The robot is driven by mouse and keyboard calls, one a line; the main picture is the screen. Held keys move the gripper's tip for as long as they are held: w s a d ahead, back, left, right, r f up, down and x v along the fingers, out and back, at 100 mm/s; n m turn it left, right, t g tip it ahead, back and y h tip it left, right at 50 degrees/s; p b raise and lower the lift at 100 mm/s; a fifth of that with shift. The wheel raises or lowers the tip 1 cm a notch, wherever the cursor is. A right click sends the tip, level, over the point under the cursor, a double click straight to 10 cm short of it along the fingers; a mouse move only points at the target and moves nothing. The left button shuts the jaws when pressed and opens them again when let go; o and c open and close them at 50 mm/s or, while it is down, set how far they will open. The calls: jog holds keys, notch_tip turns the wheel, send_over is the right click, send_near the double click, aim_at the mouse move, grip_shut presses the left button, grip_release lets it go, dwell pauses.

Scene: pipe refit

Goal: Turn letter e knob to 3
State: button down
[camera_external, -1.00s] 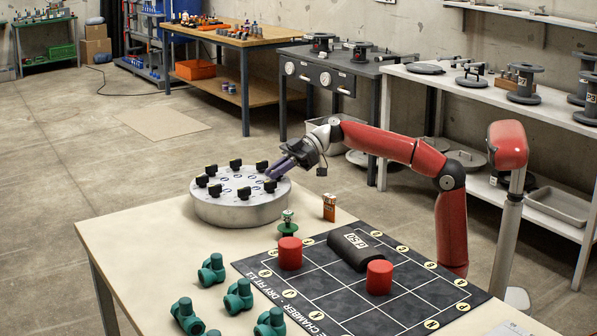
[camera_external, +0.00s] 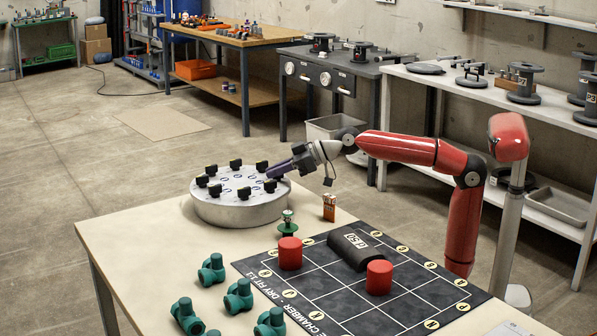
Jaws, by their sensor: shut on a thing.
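A round grey drum (camera_external: 240,213) stands at the far end of the pale table, with several black knobs (camera_external: 215,190) in a ring on its top. The letters and numbers by the knobs are too small to read, so I cannot tell which one is e. My gripper (camera_external: 271,174) reaches in from the right, low over the drum's right edge.
Red cylinders (camera_external: 290,253) and a black block (camera_external: 355,249) sit on the dark grid mat (camera_external: 330,290). Several green fittings (camera_external: 211,270) stand at the front left.

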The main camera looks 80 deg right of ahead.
jog(key=shift+r+m+h+p, duration=0.15)
jog(key=shift+m+h+p, duration=0.8)
jog(key=shift+h, duration=0.15)
jog(key=shift+m+h, duration=0.45)
jog(key=shift+h, duration=0.25)
jog(key=shift+f+m+h+p, duration=0.2)
jog(key=shift+m+h+p, duration=0.1)
jog(key=shift+m+h, duration=0.1)
jog(key=c, duration=1.5)
grip_release()
jog(key=v, duration=0.8)
jog(key=shift+f, duration=0.1)
jog(key=shift+o, duration=0.6)
